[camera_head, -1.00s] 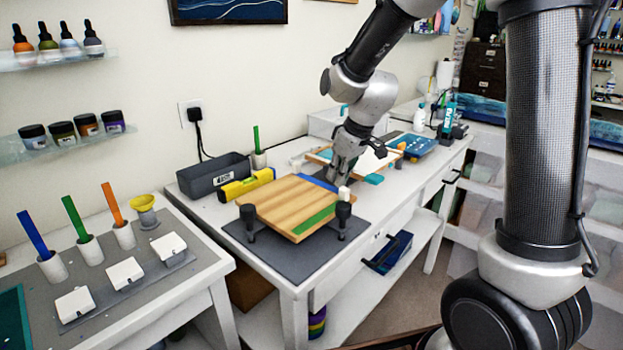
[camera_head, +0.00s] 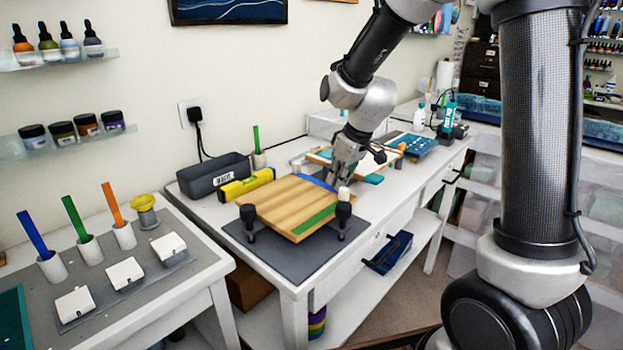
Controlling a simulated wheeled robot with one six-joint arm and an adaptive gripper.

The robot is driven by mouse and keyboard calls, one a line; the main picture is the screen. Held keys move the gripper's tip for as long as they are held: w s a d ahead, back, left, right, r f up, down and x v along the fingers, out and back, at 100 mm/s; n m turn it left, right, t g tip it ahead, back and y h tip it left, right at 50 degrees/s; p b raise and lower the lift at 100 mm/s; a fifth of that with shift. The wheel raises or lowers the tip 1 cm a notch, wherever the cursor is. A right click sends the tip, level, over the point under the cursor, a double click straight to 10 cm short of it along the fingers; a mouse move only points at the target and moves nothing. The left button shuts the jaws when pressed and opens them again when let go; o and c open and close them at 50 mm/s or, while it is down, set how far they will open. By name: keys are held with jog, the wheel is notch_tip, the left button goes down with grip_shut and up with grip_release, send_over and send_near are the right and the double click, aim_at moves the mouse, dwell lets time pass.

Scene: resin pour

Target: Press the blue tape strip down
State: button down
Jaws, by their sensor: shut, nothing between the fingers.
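The blue tape strip (camera_head: 317,182) lies along the far edge of the wooden board (camera_head: 285,204). A green strip (camera_head: 314,221) lies along the board's near right edge. My gripper (camera_head: 333,180) is shut and empty at the far edge of the board, beside the right part of the blue strip. I cannot tell whether its fingertips touch the strip. My fingers hide some of the strip's right end.
Black clamp-like supports (camera_head: 343,214) and a white cylinder (camera_head: 344,193) stand at the board's corners. A yellow level (camera_head: 247,184) and a grey bin (camera_head: 213,174) are to the left. The dark mat (camera_head: 283,261) is clear in front.

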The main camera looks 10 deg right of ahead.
aim_at(315, 180)
dwell(0.4)
jog(key=shift+w+a+f, duration=0.15)
jog(key=shift+w+a, duration=0.5)
jog(key=shift+w, duration=0.25)
jog(key=shift+w+a, duration=0.65)
jog(key=shift+w, duration=0.15)
jog(key=shift+w, duration=0.1)
jog(key=shift+w+a+r, duration=0.2)
jog(key=shift+w+a, duration=0.4)
jog(key=shift+w, duration=0.2)
jog(key=shift+w, duration=0.1)
